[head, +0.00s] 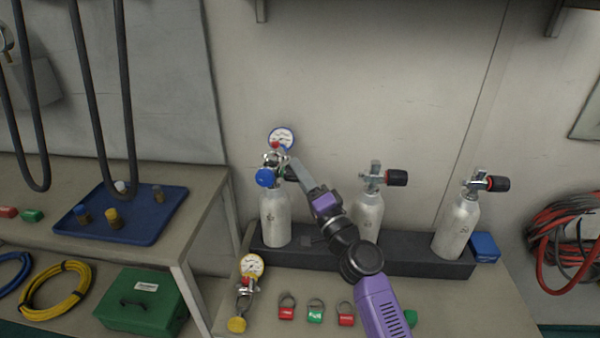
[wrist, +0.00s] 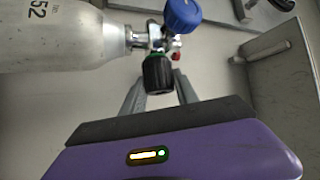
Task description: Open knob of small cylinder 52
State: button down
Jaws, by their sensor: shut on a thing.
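Small cylinder 52 (head: 276,218) stands upright at the left end of the dark rack in the head view. In the wrist view the cylinder (wrist: 65,37) lies sideways across the upper left, with "52" readable on it. Its black knob (wrist: 158,73) sits between my fingers. My gripper (wrist: 160,85) is shut on this knob, one finger on each side. In the head view my gripper (head: 292,172) reaches the valve from the right and mostly hides the knob. A regulator with a blue cap (head: 265,177) and a round gauge (head: 281,138) is fitted on the valve.
Two more cylinders, one in the middle (head: 367,212) and one at right (head: 456,228), stand in the rack (head: 410,262) with black knobs. A loose yellow-capped gauge (head: 251,266) and red and green tags (head: 315,312) lie in front. A blue tray (head: 160,222) is at left.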

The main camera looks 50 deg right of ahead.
jog(key=shift+r+g+p, duration=0.25)
jog(key=shift+g+p, duration=0.15)
jog(key=shift+p, duration=0.6)
jog(key=m+p, duration=0.1)
jog(key=p, duration=0.2)
jog(key=shift+r+g, duration=0.2)
jog(key=shift+g, duration=0.1)
jog(key=m+g+p, duration=0.1)
jog(key=p, duration=0.6)
jog(key=shift+m, duration=0.3)
jog(key=m+g+p, duration=0.1)
jog(key=p, duration=0.4)
jog(key=shift+f+g+p, duration=0.15)
jog(key=shift+g+p, duration=0.15)
jog(key=shift+p, duration=0.1)
jog(key=shift+f+m+p, duration=0.1)
jog(key=shift+m+p, duration=0.2)
jog(key=shift+p, duration=0.5)
jog(key=shift+f+g+p, duration=0.3)
jog(key=shift+g+p, duration=0.1)
jog(key=shift+p, duration=0.3)
jog(key=c, duration=0.9)
grip_release()
jog(key=shift+c, duration=0.2)
